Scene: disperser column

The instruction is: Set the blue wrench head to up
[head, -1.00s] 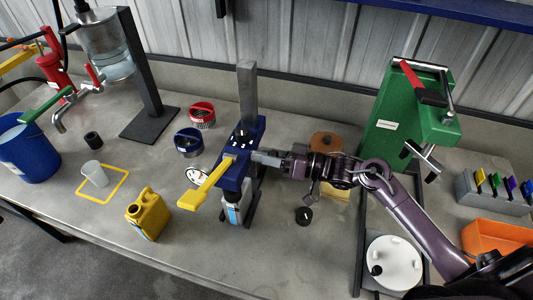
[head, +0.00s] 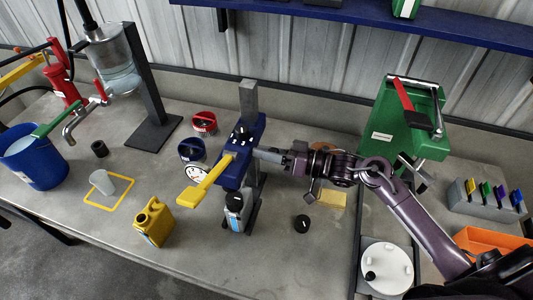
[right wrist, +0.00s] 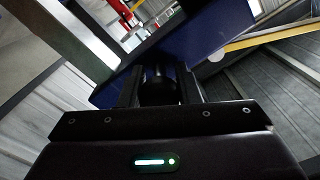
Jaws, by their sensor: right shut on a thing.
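The blue wrench head (head: 251,132) sits on a grey upright post at the middle of the bench. A yellow lever (head: 205,182) sticks out from it toward the lower left. My right gripper (head: 258,154) reaches the head's right side from the right, its fingers shut. In the right wrist view a dark rounded part (right wrist: 158,85) lies between the fingers, against the blue head (right wrist: 200,45). In the head view the fingers hide this part. My left gripper is not in view.
A yellow jug (head: 154,222) and a clear cup (head: 103,184) stand to the left. A green dispenser (head: 405,122) with a red lever stands at the right. A small black cap (head: 302,224) lies below my right arm. The front middle of the bench is mostly clear.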

